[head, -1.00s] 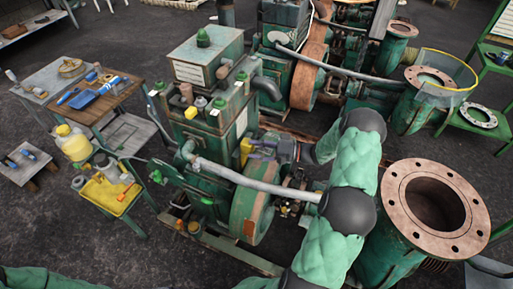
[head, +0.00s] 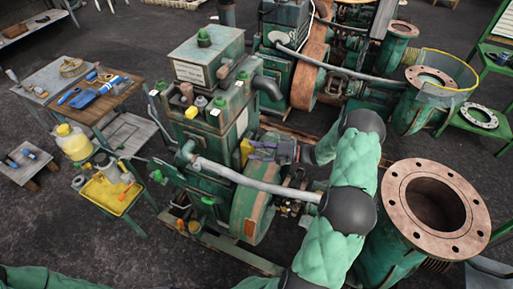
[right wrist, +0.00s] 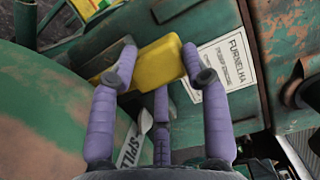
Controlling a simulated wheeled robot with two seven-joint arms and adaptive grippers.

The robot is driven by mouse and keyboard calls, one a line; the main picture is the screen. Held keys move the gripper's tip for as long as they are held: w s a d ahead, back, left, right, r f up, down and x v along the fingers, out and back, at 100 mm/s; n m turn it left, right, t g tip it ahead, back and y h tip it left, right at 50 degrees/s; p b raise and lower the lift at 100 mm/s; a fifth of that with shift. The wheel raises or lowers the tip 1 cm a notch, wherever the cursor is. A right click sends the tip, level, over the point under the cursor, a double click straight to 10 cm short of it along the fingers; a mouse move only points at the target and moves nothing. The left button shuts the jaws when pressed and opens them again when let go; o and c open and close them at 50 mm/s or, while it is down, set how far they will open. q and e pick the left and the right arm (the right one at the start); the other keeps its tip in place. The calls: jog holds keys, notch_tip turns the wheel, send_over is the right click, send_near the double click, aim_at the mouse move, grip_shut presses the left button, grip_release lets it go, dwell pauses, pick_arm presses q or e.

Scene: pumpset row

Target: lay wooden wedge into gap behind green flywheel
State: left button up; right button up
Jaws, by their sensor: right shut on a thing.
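The wooden wedge shows as a yellow block (right wrist: 158,62) between the purple fingers of my right gripper (right wrist: 160,75), which is shut on it. In the head view the block (head: 246,148) and the gripper (head: 268,151) are beside the engine's green body, above the green flywheel (head: 247,213). In the right wrist view the flywheel (right wrist: 45,110) fills the left side, and a green wall with a white label stands just past the block. I cannot tell whether the block touches either. The gap behind the flywheel is mostly hidden. My left gripper is out of view.
A grey pipe (head: 255,182) crosses above the flywheel, close below my right gripper. A large flanged green pipe (head: 435,205) stands at the right. A yellow tray (head: 108,193) and a tool table (head: 95,103) stand at the left.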

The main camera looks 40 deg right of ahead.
jog(key=shift+f, duration=0.25)
jog(key=o, duration=1.3)
jog(key=shift+s+d, duration=0.1)
jog(key=shift+v, duration=1.35)
jog(key=v, duration=1.2)
